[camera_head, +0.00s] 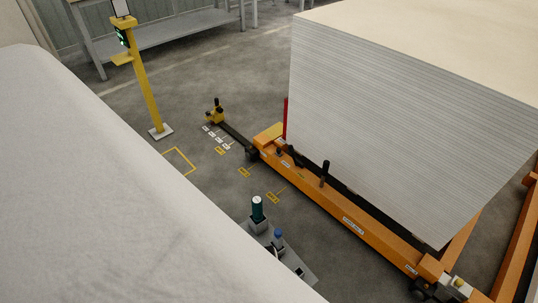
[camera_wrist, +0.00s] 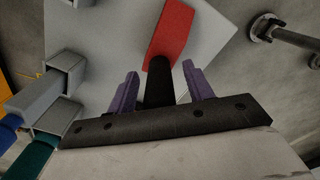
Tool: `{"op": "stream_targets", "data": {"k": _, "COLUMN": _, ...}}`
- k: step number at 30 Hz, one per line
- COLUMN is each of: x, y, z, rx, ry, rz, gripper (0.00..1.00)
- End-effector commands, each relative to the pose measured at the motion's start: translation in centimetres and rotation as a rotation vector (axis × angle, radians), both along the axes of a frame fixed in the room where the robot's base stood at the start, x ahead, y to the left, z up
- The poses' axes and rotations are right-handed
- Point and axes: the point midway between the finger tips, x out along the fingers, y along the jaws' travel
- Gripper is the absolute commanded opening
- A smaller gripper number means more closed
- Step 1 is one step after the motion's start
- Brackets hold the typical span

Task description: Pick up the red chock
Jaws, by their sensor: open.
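The red chock (camera_wrist: 170,28) shows at the top middle of the wrist view, lying over a grey plate (camera_wrist: 222,55). A black handle (camera_wrist: 160,85) runs from it toward my gripper. My gripper (camera_wrist: 161,78) has two purple fingers standing apart, one on each side of the handle in the picture. Gaps show on both sides of the handle, and I see no contact. I cannot tell how deep the handle sits between the fingers. In the head view I cannot make out the chock or my gripper.
Grey holders (camera_wrist: 57,118) with blue and green handles stand at the left of the wrist view. The head view shows the green handle (camera_head: 257,208) near an orange frame (camera_head: 370,228) carrying a tall sheet stack (camera_head: 385,130). A yellow post (camera_head: 145,85) stands farther back.

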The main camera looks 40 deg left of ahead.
Motion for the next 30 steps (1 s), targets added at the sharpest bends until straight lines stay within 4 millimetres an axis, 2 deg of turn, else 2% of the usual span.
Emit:
{"op": "stream_targets", "data": {"k": 7, "x": 0.03, "y": 0.01, "z": -0.25, "rx": 0.001, "ry": -0.001, "rz": -0.001, "gripper": 0.51}}
{"op": "stream_targets", "data": {"k": 8, "x": 0.03, "y": 0.01, "z": -0.24, "rx": 0.001, "ry": -0.001, "rz": -0.001, "gripper": 0.49}}
{"op": "stream_targets", "data": {"k": 18, "x": 0.03, "y": -0.01, "z": -0.23, "rx": 0.0, "ry": 0.0, "rz": -0.001, "gripper": 0.04}}
{"op": "stream_targets", "data": {"k": 26, "x": 0.06, "y": 0.03, "z": -0.08, "rx": 0.002, "ry": -0.001, "rz": -0.001, "gripper": 0.03}}
{"op": "stream_targets", "data": {"k": 30, "x": 0.1, "y": 0.06, "z": 0.67, "rx": 0.002, "ry": -0.002, "rz": -0.001, "gripper": 0.03}}
